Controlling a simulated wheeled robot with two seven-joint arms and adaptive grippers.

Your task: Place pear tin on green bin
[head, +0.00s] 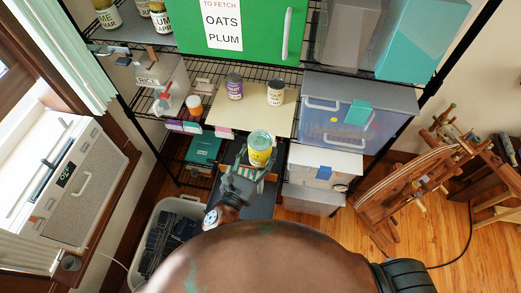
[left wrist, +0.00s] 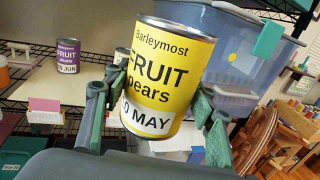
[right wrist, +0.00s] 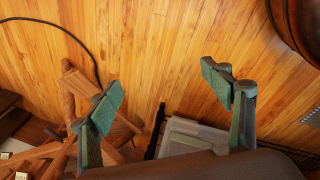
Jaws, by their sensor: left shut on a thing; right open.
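The yellow pear tin (head: 260,148) is held in my left gripper (head: 250,172), in front of the wire rack. In the left wrist view the tin (left wrist: 165,75) leans slightly, its "FRUIT pears 10 MAY" label facing the camera, with a green-padded finger on each side. My right gripper (right wrist: 168,88) is open and empty above the wooden floor.
A cream board (head: 255,112) on the middle shelf holds a purple-label tin (head: 235,86) and a white-label tin (head: 276,92). A clear blue bin (head: 385,108) stands to its right. A wooden spinning wheel (head: 425,180) stands at right, a grey crate (head: 188,208) at lower left.

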